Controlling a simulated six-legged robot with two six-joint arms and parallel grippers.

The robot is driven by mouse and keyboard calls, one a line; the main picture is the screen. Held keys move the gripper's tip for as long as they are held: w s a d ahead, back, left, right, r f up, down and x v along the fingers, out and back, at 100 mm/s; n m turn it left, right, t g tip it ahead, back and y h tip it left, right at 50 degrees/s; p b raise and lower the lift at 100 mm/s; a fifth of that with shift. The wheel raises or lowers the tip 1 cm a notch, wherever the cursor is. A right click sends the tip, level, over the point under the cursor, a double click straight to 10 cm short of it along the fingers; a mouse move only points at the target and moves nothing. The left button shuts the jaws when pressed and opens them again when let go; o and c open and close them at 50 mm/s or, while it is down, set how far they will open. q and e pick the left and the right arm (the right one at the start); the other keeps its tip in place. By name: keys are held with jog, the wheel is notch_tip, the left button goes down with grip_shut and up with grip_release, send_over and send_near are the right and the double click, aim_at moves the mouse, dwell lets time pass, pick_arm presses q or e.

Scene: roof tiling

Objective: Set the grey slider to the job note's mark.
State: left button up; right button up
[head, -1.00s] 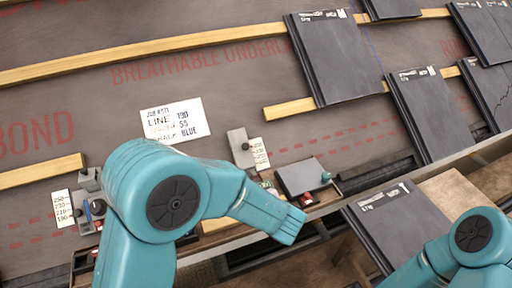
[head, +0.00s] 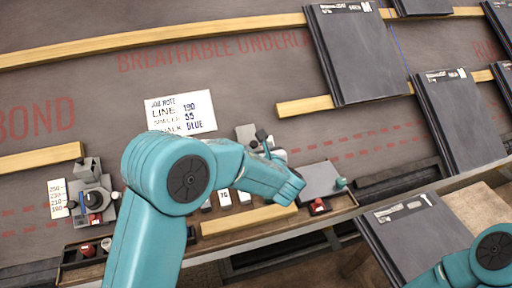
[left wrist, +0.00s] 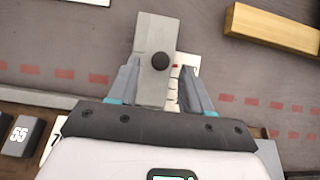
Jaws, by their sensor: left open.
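The grey slider (head: 243,133) is a flat plate with a black knob, on the dark underlay right of the job note. In the left wrist view the grey slider (left wrist: 152,35) lies between the fingers of my left gripper (left wrist: 159,82), which is open. The job note (head: 181,113) reads line 190, spacer 55, chalk blue. My right gripper is out of view.
Another grey device (head: 92,198) with a 250-to-190 scale card (head: 58,198) stands at the left. A tray along the front edge holds numbered blocks, including a 55 block (left wrist: 18,135). A wooden batten (left wrist: 272,27) lies right of the slider. Slates (head: 357,60) lie further right.

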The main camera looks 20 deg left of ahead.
aim_at(254, 143)
pick_arm(q)
jog(key=shift+x, duration=2)
jog(key=shift+d, duration=0.1)
grip_shut()
jog(key=s+d+f+b, duration=0.1)
jog(key=s+b, duration=0.1)
jog(key=s+d+f+b, duration=0.1)
jog(key=s+f+b, duration=0.1)
jog(key=shift+d+f, duration=0.35)
jog(key=shift+d, duration=0.05)
jog(key=shift+s+d+f, duration=0.1)
jog(key=shift+s, duration=0.15)
grip_release()
